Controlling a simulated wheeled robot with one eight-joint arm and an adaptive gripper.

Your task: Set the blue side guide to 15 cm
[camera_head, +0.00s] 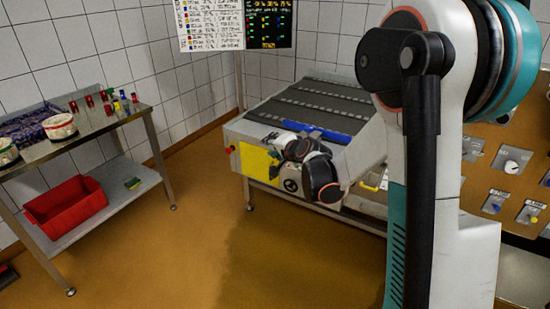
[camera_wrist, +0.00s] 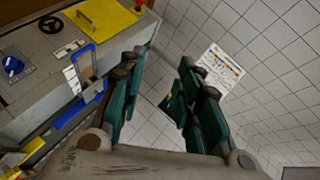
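The blue side guide (camera_head: 316,131) is a long blue bar along the near side of the conveyor's grey belt in the head view. In the wrist view the blue side guide (camera_wrist: 68,118) runs along the left, with an upright blue frame beside a small white marked strip (camera_wrist: 72,78). The strip's markings are too small to read. My gripper (camera_wrist: 157,80) is open, its green-padded fingers apart with nothing between them. The left finger is just right of the blue frame, seemingly apart from it. In the head view my wrist covers part of the machine's front, and the fingers are hard to make out.
The conveyor's front has a yellow panel (camera_head: 259,164), a black handwheel (camera_wrist: 50,25) and a blue knob (camera_wrist: 12,65). A steel table (camera_head: 90,125) with moulds and small bottles stands left, a red bin (camera_head: 67,202) on its shelf. The floor between is clear.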

